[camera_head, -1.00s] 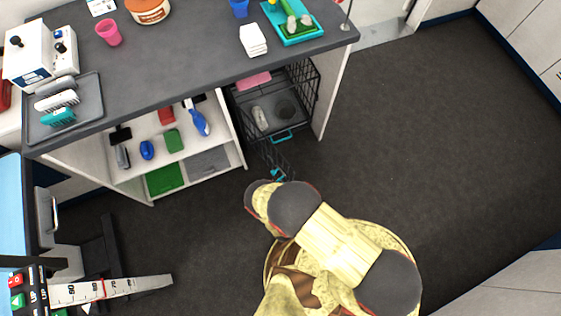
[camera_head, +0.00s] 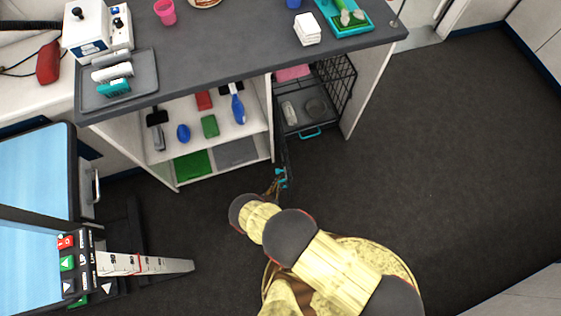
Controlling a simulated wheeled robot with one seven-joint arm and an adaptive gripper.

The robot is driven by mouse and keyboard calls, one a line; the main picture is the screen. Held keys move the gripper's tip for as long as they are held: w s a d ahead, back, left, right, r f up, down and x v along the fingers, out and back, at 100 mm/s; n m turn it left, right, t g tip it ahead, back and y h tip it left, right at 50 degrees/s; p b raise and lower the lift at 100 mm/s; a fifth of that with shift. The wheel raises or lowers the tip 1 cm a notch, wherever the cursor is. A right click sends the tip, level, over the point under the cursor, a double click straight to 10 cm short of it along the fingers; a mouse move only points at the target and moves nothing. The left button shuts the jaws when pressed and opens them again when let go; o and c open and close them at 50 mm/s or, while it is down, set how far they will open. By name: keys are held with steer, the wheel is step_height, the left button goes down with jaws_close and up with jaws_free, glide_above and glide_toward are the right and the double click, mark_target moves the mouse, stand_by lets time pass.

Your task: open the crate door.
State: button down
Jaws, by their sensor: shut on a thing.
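The black wire crate (camera_head: 347,78) stands in the bay under the counter, its front open to view. Its narrow dark door (camera_head: 284,152) shows almost edge-on, swung outward from the crate's left side toward me. A teal latch piece (camera_head: 282,174) is at the door's near end. My gripper (camera_head: 277,184) is at that end, shut on the door by the latch. The fingers are small and partly hidden, so the exact grip is unclear. Inside the crate are a pink item (camera_head: 293,73), a bowl (camera_head: 316,106) and a pale item (camera_head: 290,112); a teal handle (camera_head: 310,132) is at the front.
Open shelves (camera_head: 225,140) with brushes and boxes stand left of the door. The counter (camera_head: 220,65) above holds a tray and tools. A blue-topped table (camera_head: 35,180) and measuring arm (camera_head: 150,264) are at left. Dark floor (camera_head: 460,150) is free at right.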

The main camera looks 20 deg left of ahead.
steer(key=shift+s+d+f, duration=0.15)
steer(key=shift+d+f, duration=0.15)
steer(key=shift+d, duration=0.15)
steer(key=c, duration=2.3)
jaws_free()
steer(key=shift+c, duration=0.2)
steer(key=o, duration=0.4)
steer(key=shift+a+r, duration=0.2)
steer(key=shift+a, duration=0.1)
